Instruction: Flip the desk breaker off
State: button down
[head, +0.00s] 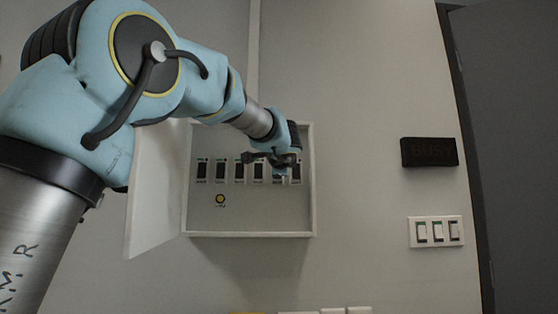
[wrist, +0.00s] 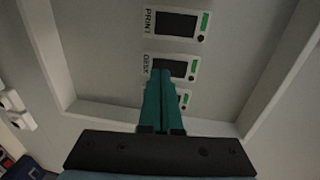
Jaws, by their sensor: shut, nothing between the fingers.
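The desk breaker (wrist: 178,66) is a dark rocker on a white plate labelled DESK, with a green mark at its right end in the wrist view. My gripper (wrist: 163,78) is shut and empty, its teal fingers over the lower left part of this breaker. I cannot tell whether they touch it. In the head view my gripper (head: 279,172) is at the right part of the breaker row inside the open breaker box (head: 250,235). The labels there are too small to read, and my gripper partly hides the right-hand breakers.
The PRINT breaker (wrist: 172,24) sits beside the desk one; another breaker (wrist: 184,98) is mostly hidden by my fingers. The box door (head: 155,190) stands open at left. A yellow round button (head: 220,199) is below the row. A BUSY sign (head: 429,152) and wall switches (head: 437,232) are at right.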

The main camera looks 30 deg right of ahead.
jog(key=shift+w+d+f, duration=0.1)
jog(key=shift+w+d, duration=0.2)
jog(key=shift+w, duration=0.35)
jog(key=shift+w+d+f, duration=0.1)
jog(key=shift+w+f, duration=0.05)
